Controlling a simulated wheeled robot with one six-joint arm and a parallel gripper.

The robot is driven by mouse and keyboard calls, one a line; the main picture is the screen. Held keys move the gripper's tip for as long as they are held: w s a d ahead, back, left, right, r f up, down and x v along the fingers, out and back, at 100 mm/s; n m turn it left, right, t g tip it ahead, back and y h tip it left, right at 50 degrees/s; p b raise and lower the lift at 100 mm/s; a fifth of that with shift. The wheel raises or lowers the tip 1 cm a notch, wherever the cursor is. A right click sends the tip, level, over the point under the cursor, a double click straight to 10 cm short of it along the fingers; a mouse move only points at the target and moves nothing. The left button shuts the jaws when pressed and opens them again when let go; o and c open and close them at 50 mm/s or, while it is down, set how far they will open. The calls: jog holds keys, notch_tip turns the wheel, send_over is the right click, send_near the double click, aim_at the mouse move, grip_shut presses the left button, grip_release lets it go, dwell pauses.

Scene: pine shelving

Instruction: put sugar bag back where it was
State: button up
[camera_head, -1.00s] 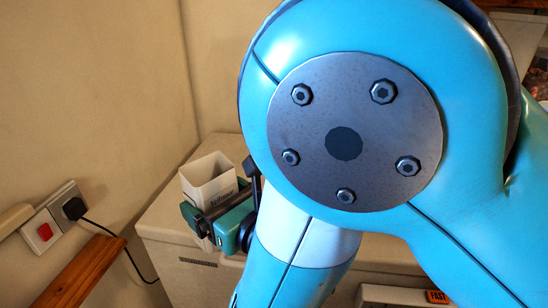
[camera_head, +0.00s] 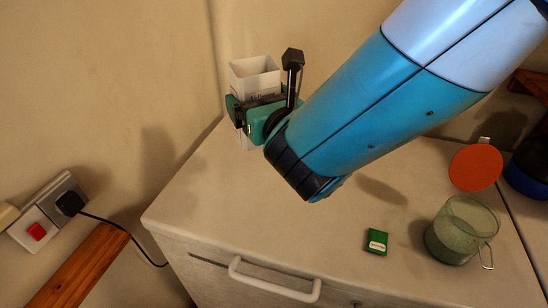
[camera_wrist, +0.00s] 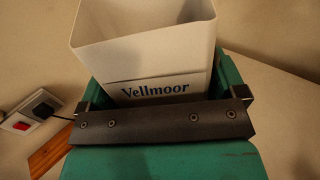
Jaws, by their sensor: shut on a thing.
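The sugar bag (camera_head: 254,80) is a white, square, open-topped pack with dark lettering. In the wrist view the sugar bag (camera_wrist: 148,62) reads "Vellmoor" and stands between the jaws. My gripper (camera_head: 257,112) is shut on it, in green and black, around its lower part. The bag looks upright, near the back left corner of the pale cabinet top (camera_head: 215,205). Its lower end is partly hidden by the gripper, and I cannot tell whether it touches the top.
A green packet (camera_head: 377,241), a glass mug (camera_head: 462,232) and an orange disc (camera_head: 475,167) are on the right. Walls rise close behind and left of the bag. A socket with a plug (camera_head: 68,203) is at left. The top's front left is clear.

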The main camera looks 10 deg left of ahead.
jog(key=shift+w+a+f, duration=0.1)
jog(key=shift+f, duration=0.15)
notch_tip(320, 180, down, 19)
jog(key=b, duration=0.9)
jog(key=shift+f, duration=0.1)
jog(key=shift+f, duration=0.15)
jog(key=o, duration=0.9)
jog(key=shift+o, duration=0.2)
jog(key=shift+r, duration=0.25)
jog(key=shift+s+f, duration=0.15)
jog(key=shift+s, duration=0.05)
jog(key=b+v, duration=1.1)
jog(key=b, duration=0.2)
jog(key=shift+s+d, duration=0.25)
jog(key=shift+d, duration=0.05)
